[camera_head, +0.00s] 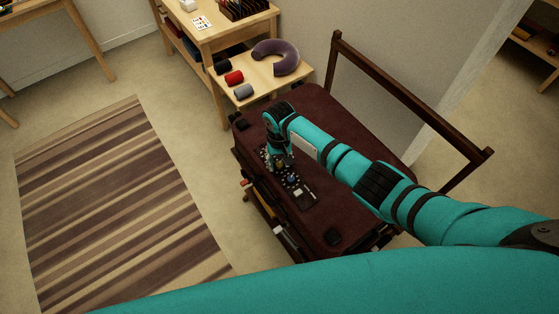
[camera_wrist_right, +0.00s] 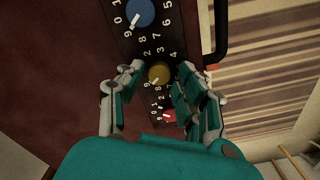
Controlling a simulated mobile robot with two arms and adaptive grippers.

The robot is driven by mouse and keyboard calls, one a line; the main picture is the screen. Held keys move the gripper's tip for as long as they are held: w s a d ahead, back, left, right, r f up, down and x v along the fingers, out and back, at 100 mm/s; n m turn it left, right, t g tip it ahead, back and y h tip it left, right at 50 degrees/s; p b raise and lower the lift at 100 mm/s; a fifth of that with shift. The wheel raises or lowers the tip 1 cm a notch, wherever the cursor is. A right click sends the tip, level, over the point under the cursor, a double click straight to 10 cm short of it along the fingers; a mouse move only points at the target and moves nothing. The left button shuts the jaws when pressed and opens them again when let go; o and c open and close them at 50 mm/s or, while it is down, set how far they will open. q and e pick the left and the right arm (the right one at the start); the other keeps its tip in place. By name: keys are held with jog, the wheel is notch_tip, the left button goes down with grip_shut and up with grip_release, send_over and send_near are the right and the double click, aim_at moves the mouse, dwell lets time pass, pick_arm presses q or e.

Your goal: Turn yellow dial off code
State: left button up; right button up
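The yellow dial (camera_wrist_right: 158,73) sits on a dark numbered panel in the right wrist view, its pale pointer aimed down-left near the 9. A blue dial (camera_wrist_right: 140,12) is above it, its pointer also near a 9. A red dial (camera_wrist_right: 170,117) below is partly hidden by my gripper. My right gripper (camera_wrist_right: 159,70) is open, one finger on each side of the yellow dial with small gaps visible. In the head view my right gripper (camera_head: 281,163) is at the panel on the maroon suitcase (camera_head: 315,110). My left gripper is not in view.
The suitcase lies on a dark wooden rack with a raised rail (camera_head: 410,97). A small wooden table (camera_head: 308,70) behind holds a neck pillow (camera_head: 277,57) and rolled items. A striped rug (camera_head: 110,200) covers the floor at left. A black handle (camera_wrist_right: 219,32) is beside the panel.

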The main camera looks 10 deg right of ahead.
aim_at(279, 164)
jog(key=shift+o, duration=0.7)
notch_tip(279, 164, up, 12)
dwell(0.5)
